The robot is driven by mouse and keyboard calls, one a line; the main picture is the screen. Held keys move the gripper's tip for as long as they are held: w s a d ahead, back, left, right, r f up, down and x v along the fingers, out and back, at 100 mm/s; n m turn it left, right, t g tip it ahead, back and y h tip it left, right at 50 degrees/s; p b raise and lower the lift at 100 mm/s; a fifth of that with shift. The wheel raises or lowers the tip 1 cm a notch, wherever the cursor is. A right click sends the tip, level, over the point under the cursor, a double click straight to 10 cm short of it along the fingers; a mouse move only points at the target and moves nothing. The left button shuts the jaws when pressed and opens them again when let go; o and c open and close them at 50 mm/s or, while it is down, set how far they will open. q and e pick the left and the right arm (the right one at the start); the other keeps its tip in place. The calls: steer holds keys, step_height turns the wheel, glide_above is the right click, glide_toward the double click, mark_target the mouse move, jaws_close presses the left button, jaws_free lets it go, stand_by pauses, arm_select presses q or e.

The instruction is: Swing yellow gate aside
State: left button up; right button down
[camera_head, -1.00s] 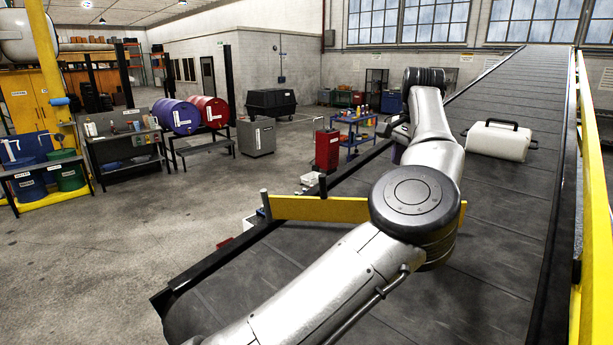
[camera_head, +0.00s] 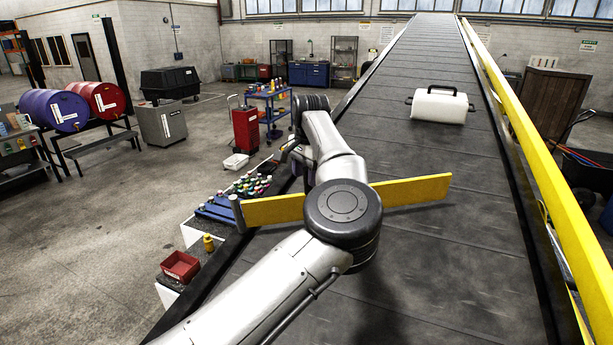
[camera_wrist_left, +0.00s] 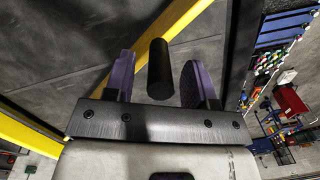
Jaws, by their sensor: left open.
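The yellow gate (camera_head: 415,191) is a flat bar lying across the dark conveyor belt. My left gripper (camera_head: 285,155) is small and partly hidden beyond the elbow. In the left wrist view, the open gripper (camera_wrist_left: 158,72) has a purple finger on each side of the dark peg (camera_wrist_left: 160,68), with gaps on both sides. The gate (camera_wrist_left: 172,22) runs beside the peg. I cannot tell the depth between fingertips and peg.
A white case (camera_head: 440,107) with black handles lies farther up the belt (camera_head: 440,270). A yellow rail (camera_head: 535,160) runs along the belt's right side. A red bin (camera_head: 180,267) and a blue tray of small bottles (camera_head: 222,208) sit left of the belt.

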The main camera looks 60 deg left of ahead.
arm_select(q)
steer(key=shift+f, duration=0.6)
steer(key=shift+a, duration=0.1)
jaws_close()
